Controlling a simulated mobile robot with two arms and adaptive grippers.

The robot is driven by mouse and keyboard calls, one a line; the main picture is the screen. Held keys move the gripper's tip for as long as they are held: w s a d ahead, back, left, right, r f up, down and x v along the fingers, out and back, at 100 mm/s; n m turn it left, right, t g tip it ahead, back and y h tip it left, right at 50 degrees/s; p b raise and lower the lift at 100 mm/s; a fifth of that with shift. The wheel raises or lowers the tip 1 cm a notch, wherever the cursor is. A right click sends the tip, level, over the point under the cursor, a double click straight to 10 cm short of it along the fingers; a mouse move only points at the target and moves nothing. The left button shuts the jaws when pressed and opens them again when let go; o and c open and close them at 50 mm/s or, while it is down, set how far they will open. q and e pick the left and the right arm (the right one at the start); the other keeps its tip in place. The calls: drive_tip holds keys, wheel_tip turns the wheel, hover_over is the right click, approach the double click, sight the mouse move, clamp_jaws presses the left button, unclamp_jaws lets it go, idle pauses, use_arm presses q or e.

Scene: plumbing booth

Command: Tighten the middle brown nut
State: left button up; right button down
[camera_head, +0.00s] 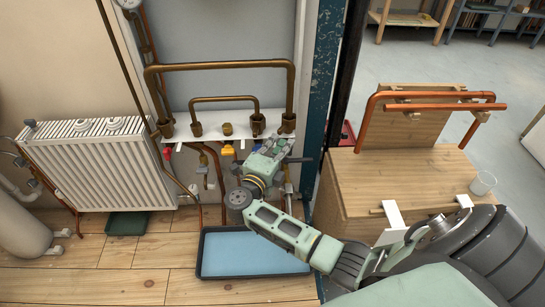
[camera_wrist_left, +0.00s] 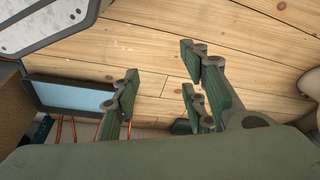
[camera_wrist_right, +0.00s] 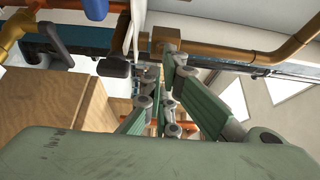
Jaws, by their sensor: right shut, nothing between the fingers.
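The middle nut (camera_head: 227,129) is brass-coloured and sits in the centre of the row on the wall manifold, with no pipe rising from it. Brown nuts (camera_head: 196,129) (camera_head: 258,125) flank it under the small pipe arch. My right gripper (camera_head: 286,148) is just below the right end of the row, right of and below the middle nut. Its fingers (camera_wrist_right: 163,112) are shut and empty in the right wrist view, with a brown nut (camera_wrist_right: 165,38) beyond them. My left gripper (camera_wrist_left: 160,85) is open and empty above the wooden floor, outside the head view.
A white radiator (camera_head: 95,165) stands at left. A blue-lined tray (camera_head: 235,250) lies on the floor below the manifold. A blue post (camera_head: 325,90) rises close to the right of the pipes. A wooden bench (camera_head: 370,190) with copper pipes and a cup (camera_head: 483,183) stands at right.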

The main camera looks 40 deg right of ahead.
sight(257, 124)
use_arm(q)
drive_tip(key=shift+w+r, duration=0.15)
drive_tip(key=shift+r, duration=1.15)
use_arm(e)
drive_tip(key=shift+w+a, duration=0.65)
drive_tip(key=shift+a, duration=0.2)
drive_tip(key=shift+w+a, duration=0.6)
drive_tip(key=shift+a, duration=0.25)
use_arm(q)
drive_tip(key=shift+b, duration=0.35)
drive_tip(key=w+r+t+b, duration=0.3)
drive_tip(key=w+r+b, duration=0.2)
drive_tip(key=r, duration=0.4)
drive_tip(key=shift+w+d+r+t+h+b, duration=0.15)
drive_tip(key=shift+d+r+t+h+b, duration=0.15)
drive_tip(key=shift+t+h+b, duration=0.1)
use_arm(e)
drive_tip(key=a+m+g, duration=0.1)
drive_tip(key=w+a+m+g+h, duration=0.1)
drive_tip(key=w+a+g, duration=0.1)
drive_tip(key=a+g, duration=0.1)
drive_tip(key=shift+w+m+h, duration=0.2)
drive_tip(key=shift+m+h, duration=0.2)
